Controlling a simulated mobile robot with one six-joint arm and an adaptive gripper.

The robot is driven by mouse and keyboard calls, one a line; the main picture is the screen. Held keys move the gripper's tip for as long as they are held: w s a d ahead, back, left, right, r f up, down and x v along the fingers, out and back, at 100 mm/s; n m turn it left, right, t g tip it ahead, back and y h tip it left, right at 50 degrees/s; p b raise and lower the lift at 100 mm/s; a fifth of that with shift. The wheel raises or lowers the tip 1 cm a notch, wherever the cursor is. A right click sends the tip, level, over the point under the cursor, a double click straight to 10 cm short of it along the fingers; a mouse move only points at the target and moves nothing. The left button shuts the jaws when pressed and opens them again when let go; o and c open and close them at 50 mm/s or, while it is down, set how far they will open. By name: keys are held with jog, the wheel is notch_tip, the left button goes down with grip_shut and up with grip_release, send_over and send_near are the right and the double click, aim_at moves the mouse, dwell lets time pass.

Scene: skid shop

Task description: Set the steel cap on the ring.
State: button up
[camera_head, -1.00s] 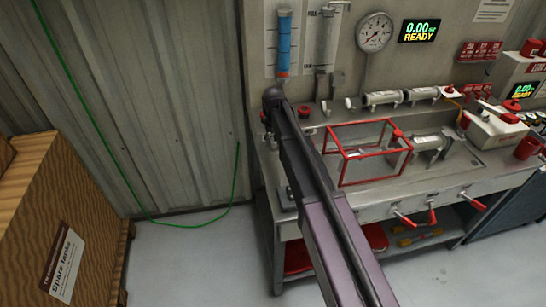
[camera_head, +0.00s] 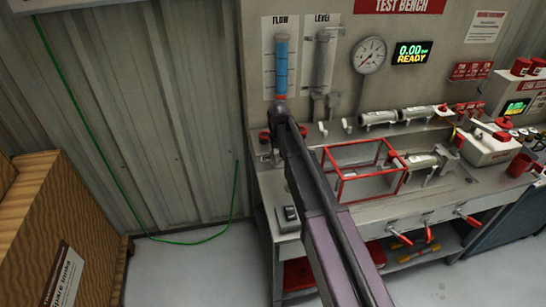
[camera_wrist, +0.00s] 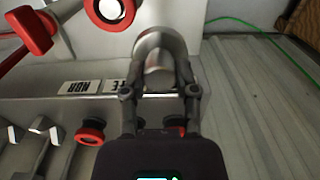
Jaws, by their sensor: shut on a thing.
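In the wrist view my gripper (camera_wrist: 159,88) is shut on a shiny, rounded steel piece, which looks like the steel cap (camera_wrist: 158,58). Its near side is partly covered by the fingers. I cannot tell which part is the ring. Red-and-black round fittings (camera_wrist: 90,133) show below left of the gripper in the wrist view, apart from the cap.
A red-framed cage (camera_head: 340,175) stands on the bench right of my arm. Grey cylinders (camera_head: 378,118) lie behind it. The blue flow tube (camera_head: 281,68) is on the back panel. A wooden crate (camera_head: 40,215) stands at left, with clear floor between.

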jog(key=s+d+r+p, duration=0.2)
jog(key=d+r+p, duration=0.4)
jog(key=r, duration=0.1)
jog(key=shift+s+r, duration=0.2)
jog(key=shift+r, duration=0.05)
jog(key=shift+f, duration=0.25)
jog(key=shift+f+b, duration=2.5)
jog(key=shift+f, duration=0.05)
jog(key=shift+f+b, duration=2.1)
jog(key=shift+b, duration=0.05)
dwell(1.4)
jog(key=o, duration=1)
